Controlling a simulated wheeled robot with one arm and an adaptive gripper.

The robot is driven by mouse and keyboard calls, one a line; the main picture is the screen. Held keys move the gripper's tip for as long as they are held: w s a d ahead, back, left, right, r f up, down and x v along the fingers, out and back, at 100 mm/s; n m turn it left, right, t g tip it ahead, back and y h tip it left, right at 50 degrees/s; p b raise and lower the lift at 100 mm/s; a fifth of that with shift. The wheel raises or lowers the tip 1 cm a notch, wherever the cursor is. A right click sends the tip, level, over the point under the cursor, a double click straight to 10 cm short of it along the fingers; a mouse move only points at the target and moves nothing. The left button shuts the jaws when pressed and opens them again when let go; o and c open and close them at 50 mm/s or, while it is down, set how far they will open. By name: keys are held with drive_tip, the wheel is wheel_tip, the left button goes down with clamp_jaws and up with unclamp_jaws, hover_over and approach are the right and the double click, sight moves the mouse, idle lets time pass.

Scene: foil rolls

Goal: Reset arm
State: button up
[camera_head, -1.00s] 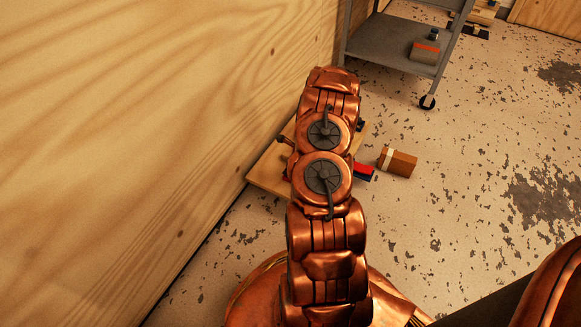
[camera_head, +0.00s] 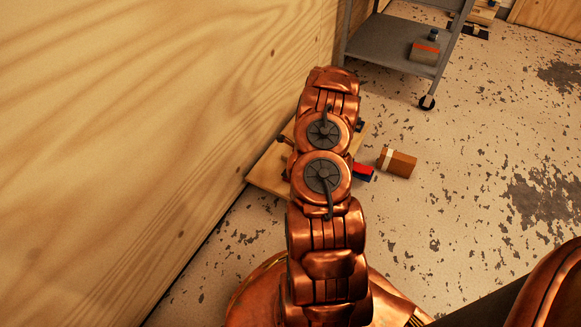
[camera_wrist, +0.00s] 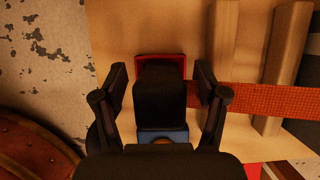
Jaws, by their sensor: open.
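My copper-coloured arm stretches up the middle of the head view and hides most of what lies beyond it. My gripper (camera_wrist: 161,80) shows in the wrist view with its two dark fingers spread apart, open. Between and below the fingers is a red-edged block (camera_wrist: 160,60), partly covered by a dark part in front of it. A blue piece (camera_wrist: 163,134) shows lower down between the fingers. I cannot tell whether the fingers touch anything. In the head view the gripper is hidden behind my arm.
A wooden board (camera_head: 268,172) lies on the floor beside the plywood wall (camera_head: 150,120). A red piece (camera_head: 363,172) and a brown box (camera_head: 397,163) lie right of my arm. A grey wheeled cart (camera_head: 385,45) holds a box (camera_head: 424,52). Floor to the right is clear.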

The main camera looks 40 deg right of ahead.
drive_tip(key=shift+r+p, duration=3.55)
drive_tip(key=shift+r, duration=0.15)
